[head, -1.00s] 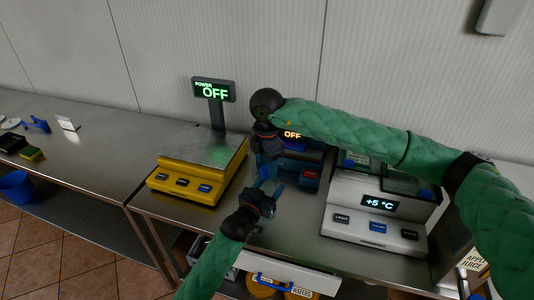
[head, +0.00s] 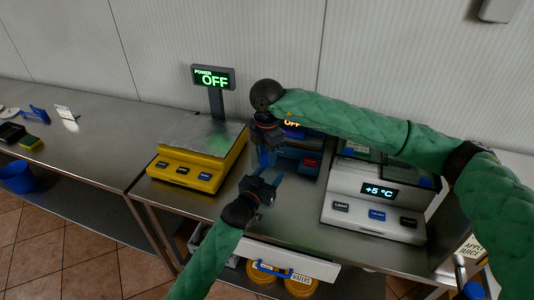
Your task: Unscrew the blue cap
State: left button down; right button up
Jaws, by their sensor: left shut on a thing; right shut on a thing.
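My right gripper (head: 267,157) reaches in from the right and points down over the counter, shut on a small blue thing that looks like the blue cap; the fingers hide most of it. My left gripper (head: 272,180) comes up from below, just under and in front of the right one. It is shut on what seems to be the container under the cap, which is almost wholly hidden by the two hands. The two grippers are close together. I cannot tell whether the cap is turned or loose.
A yellow scale (head: 181,172) stands left of the hands, its display (head: 213,77) reading OFF. A dark blue device (head: 309,163) is behind them, also showing OFF. A white +5 °C unit (head: 365,215) stands to the right. An open drawer (head: 325,272) is below the counter.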

jog(key=n, duration=1.5)
jog(key=shift+d, duration=0.1)
jog(key=n, duration=0.7)
jog(key=shift+w, duration=0.1)
jog(key=n, duration=0.7)
jog(key=shift+r, duration=0.1)
jog(key=n, duration=0.5)
jog(key=shift+n, duration=0.4)
jog(key=n, duration=1.1)
jog(key=shift+r, duration=0.1)
jog(key=n, duration=0.6)
jog(key=shift+n, duration=0.4)
jog(key=shift+r, duration=0.3)
jog(key=shift+r, duration=0.35)
